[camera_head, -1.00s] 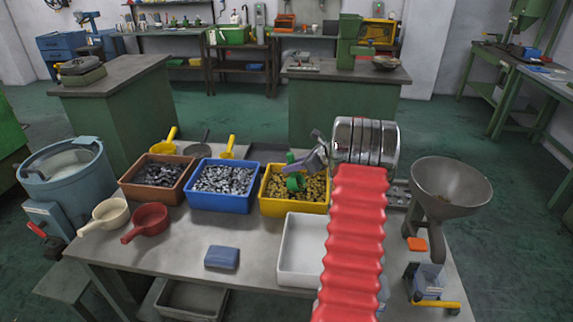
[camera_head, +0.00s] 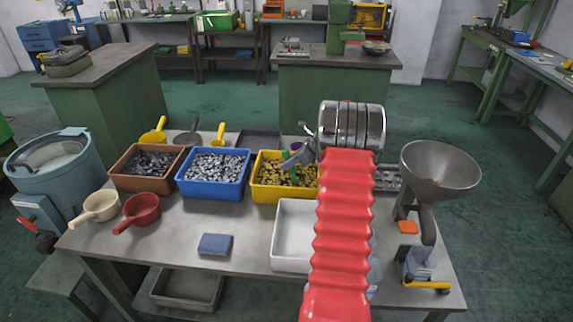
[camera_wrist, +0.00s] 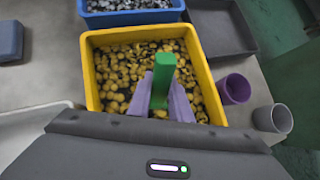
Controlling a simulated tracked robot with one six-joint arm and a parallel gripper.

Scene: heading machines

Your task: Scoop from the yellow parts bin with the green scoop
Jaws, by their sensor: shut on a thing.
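The yellow parts bin (camera_head: 265,196) stands on the table, right of the blue bin, filled with small brass-yellow parts. It also shows in the wrist view (camera_wrist: 92,75). My gripper (camera_head: 303,155) is over the bin, its purple fingers shut on the handle of the green scoop (camera_wrist: 163,77). In the wrist view the fingers (camera_wrist: 162,100) close around the green handle, with the parts behind it. In the head view a bit of the green scoop (camera_head: 293,173) shows at the parts. The scoop's bowl is mostly hidden, so I cannot tell whether it holds parts.
A blue bin (camera_head: 208,193) and a brown bin (camera_head: 140,184) of metal parts stand left. An empty white tray (camera_head: 290,240) is in front, partly behind my red-sleeved arm. A grey funnel (camera_head: 440,170) stands right. Purple and grey cups (camera_wrist: 236,89) stand beside the yellow bin.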

